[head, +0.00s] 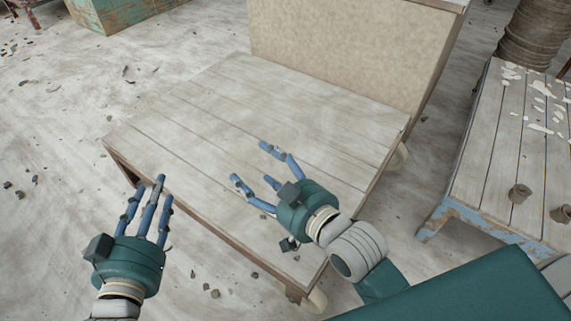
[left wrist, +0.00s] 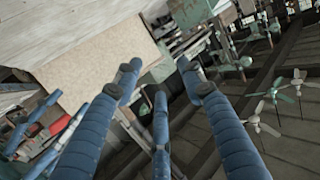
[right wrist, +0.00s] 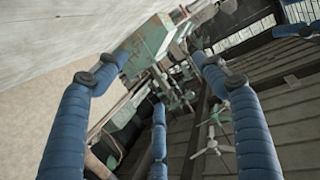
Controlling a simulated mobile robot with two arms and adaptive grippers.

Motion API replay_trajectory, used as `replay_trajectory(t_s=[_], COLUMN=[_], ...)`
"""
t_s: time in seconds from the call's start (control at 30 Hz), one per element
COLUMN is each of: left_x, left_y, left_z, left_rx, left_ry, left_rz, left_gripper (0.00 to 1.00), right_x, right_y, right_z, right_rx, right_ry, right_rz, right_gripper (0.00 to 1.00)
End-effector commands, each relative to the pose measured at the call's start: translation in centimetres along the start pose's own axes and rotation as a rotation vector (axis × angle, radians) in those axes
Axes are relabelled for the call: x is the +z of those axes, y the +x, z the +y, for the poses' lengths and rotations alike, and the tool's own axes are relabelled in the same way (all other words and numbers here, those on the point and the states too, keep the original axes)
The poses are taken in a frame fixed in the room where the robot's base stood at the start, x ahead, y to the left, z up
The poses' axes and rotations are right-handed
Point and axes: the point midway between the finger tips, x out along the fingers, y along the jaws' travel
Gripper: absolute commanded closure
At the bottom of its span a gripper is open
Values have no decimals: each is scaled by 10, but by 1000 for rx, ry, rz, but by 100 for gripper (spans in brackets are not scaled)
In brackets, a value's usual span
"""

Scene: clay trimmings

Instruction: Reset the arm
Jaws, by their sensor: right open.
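My left gripper (head: 148,188) has blue fingers on a teal palm and is at the left front of the low wooden platform. Its fingers point away from me. In the left wrist view its fingers (left wrist: 160,85) stand apart with nothing between them. My right gripper (head: 254,165) is above the middle of the platform, its fingers spread towards the upper left. In the right wrist view its fingers (right wrist: 155,80) are wide apart and empty. The wooden platform (head: 290,115) is bare.
A beige box-like block (head: 340,50) stands at the platform's back edge. A worn table (head: 485,150) with pale flakes and small brown pots (head: 520,193) stands at the right. A rusty green box (head: 115,12) is at the back left. Dark trimmings litter the floor.

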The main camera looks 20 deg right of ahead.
Motion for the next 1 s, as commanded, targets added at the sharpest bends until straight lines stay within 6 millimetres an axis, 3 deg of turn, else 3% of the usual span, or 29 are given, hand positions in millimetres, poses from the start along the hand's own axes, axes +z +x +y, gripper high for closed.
replay_trajectory(t_s=[0.1, 0.2, 0.77, 0.87, 1.0], left_x=[0, 0, 1, 9, 42], left_y=[0, 0, 3, 9, 17], left_z=[0, 0, 1, 0, -2], left_rx=[0, 0, 2, 1, -1], left_ry=[0, 0, 0, 0, 1], left_rz=[0, 1, -14, -69, -211], left_gripper=[60, 60, 60, 60, 60], right_x=[-8, -12, -12, -4, 29], right_y=[-25, -34, -33, -26, -16], right_z=[31, 41, 42, 44, 50], right_rx=[107, 145, 148, 150, 157], right_ry=[-49, -76, -78, -74, -64], right_rz=[52, 71, 57, 3, -140], right_gripper=[30, 30, 30, 30, 30])
